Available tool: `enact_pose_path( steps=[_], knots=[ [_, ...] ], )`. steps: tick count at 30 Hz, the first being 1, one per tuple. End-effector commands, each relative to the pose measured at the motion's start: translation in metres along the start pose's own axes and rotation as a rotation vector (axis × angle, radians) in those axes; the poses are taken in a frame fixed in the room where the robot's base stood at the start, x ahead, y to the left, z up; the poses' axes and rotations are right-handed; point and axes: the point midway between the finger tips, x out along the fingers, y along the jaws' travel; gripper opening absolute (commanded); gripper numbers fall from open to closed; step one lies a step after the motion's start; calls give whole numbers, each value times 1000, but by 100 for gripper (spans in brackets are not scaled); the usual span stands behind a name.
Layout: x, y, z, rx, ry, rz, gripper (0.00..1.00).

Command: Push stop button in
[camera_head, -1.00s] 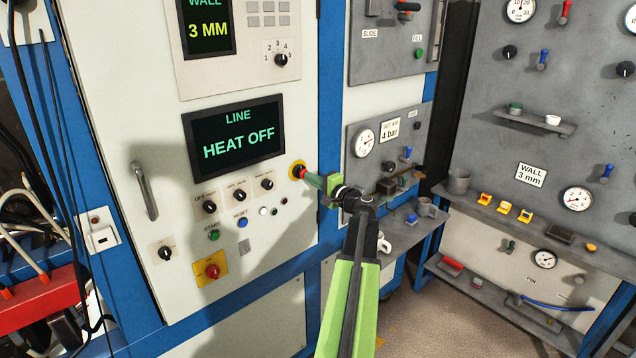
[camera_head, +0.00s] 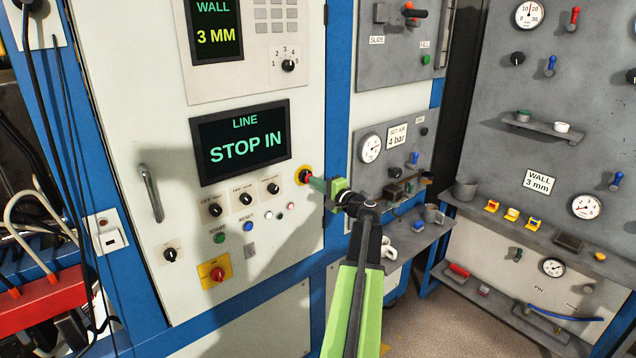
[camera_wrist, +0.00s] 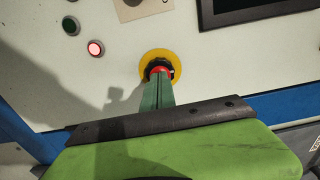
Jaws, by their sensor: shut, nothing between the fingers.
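The stop button is red on a yellow round plate (camera_head: 304,174), at the right edge of the white control cabinet. In the wrist view the red button (camera_wrist: 158,70) sits in the yellow ring, partly hidden behind my fingers. My gripper (camera_head: 312,181) is shut and empty, with its green fingertips against the button. It also shows in the wrist view (camera_wrist: 158,82), pointing straight at the button. The line screen (camera_head: 241,142) reads "STOP IN".
Below the screen are several black knobs, a green start button (camera_head: 219,237) and a blue reset button (camera_head: 247,226). A red knob on a yellow plate (camera_head: 213,274) sits lower. A grey shelf with a mug (camera_head: 433,214) stands to the right of my arm.

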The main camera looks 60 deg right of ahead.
Motion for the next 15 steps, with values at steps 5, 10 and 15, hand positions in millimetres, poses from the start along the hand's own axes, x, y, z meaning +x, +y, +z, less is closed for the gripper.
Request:
enact_pose_path(
  steps=[5,10,15],
  knots=[
    [-35,-3,7,1,2,-5,0],
    [-77,-3,6,2,3,-5,0],
    [-106,-3,5,2,2,-5,0]
  ],
)
